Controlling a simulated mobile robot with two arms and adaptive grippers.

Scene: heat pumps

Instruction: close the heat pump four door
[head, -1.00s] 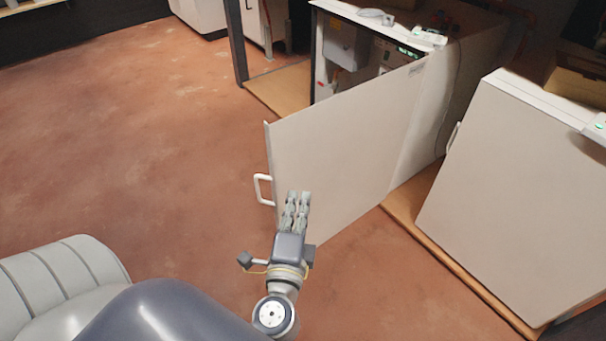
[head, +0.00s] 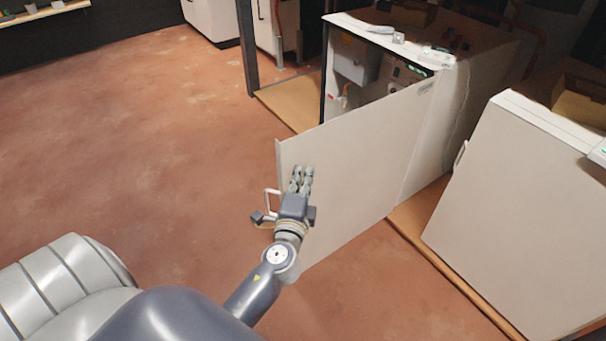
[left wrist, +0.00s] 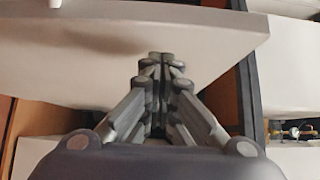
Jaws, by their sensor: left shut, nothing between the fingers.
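The heat pump door (head: 365,160) is a large pale panel, swung wide open from the cabinet (head: 470,75), whose inside shows behind it. A white handle (head: 271,200) sits near the door's free left edge. My left gripper (head: 302,172) is shut and empty, in front of the door near that free edge and right of the handle. In the left wrist view the shut fingertips (left wrist: 161,60) point at the pale door panel (left wrist: 90,60). I cannot tell whether they touch it. My right gripper is not in view.
Another closed pale unit (head: 520,210) stands at the right, on a wooden base edge (head: 440,260). A dark post (head: 245,50) and more white units (head: 212,18) stand at the back. The reddish floor (head: 150,150) on the left is clear.

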